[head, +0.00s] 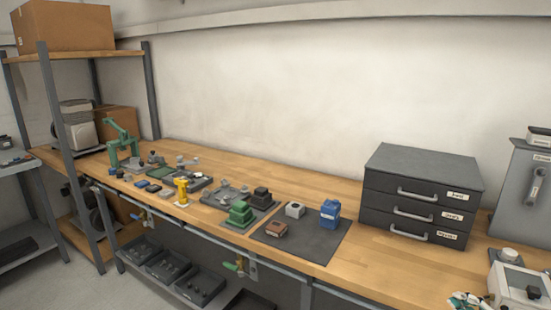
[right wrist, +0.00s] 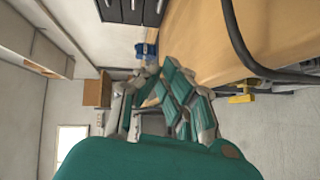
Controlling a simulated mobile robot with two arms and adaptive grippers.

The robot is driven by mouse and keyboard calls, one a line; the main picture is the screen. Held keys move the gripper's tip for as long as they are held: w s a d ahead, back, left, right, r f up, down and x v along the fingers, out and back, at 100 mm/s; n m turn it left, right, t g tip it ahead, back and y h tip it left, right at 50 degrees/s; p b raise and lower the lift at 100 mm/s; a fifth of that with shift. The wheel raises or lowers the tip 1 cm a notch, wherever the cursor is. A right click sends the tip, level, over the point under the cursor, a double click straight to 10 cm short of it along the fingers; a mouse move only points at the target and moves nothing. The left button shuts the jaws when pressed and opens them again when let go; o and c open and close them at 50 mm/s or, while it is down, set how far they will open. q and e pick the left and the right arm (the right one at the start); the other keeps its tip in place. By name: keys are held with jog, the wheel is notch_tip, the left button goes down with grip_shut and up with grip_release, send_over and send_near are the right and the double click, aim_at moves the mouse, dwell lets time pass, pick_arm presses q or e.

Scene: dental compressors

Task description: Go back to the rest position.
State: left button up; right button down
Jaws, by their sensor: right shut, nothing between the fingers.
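My right gripper (right wrist: 158,72), with teal and grey fingers, reaches forward in the right wrist view. Its fingertips come together and hold nothing. In the head view only a small part of it shows at the bottom edge, right of centre (head: 464,300). It is apart from the objects on the mat. My left gripper is not in view.
Shelving (head: 50,95) stands at the left. Bare bench lies before the cabinet.

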jog(key=s+a+f+m+g+h, duration=0.4)
jog(key=s+a+f+m+h, duration=0.1)
jog(key=s+a+f+m, duration=0.7)
jog(key=s+a+f+m+g+y, duration=0.1)
jog(key=s+a+f+m+g, duration=0.15)
jog(key=s+a+g, duration=0.4)
jog(key=s+a+f+m+g, duration=0.1)
jog(key=s+a+m, duration=0.25)
jog(key=s, duration=0.65)
notch_tip(320, 180, down, 27)
jog(key=s+g, duration=0.2)
jog(key=s, duration=0.1)
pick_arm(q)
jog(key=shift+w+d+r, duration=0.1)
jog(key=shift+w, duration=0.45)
pick_arm(e)
jog(key=s+d+f+n+g, duration=0.1)
jog(key=s+d+f, duration=0.1)
jog(key=s+f, duration=1.3)
jog(key=shift+s+d, duration=0.4)
jog(key=shift+s, duration=0.1)
jog(key=shift+f, duration=0.1)
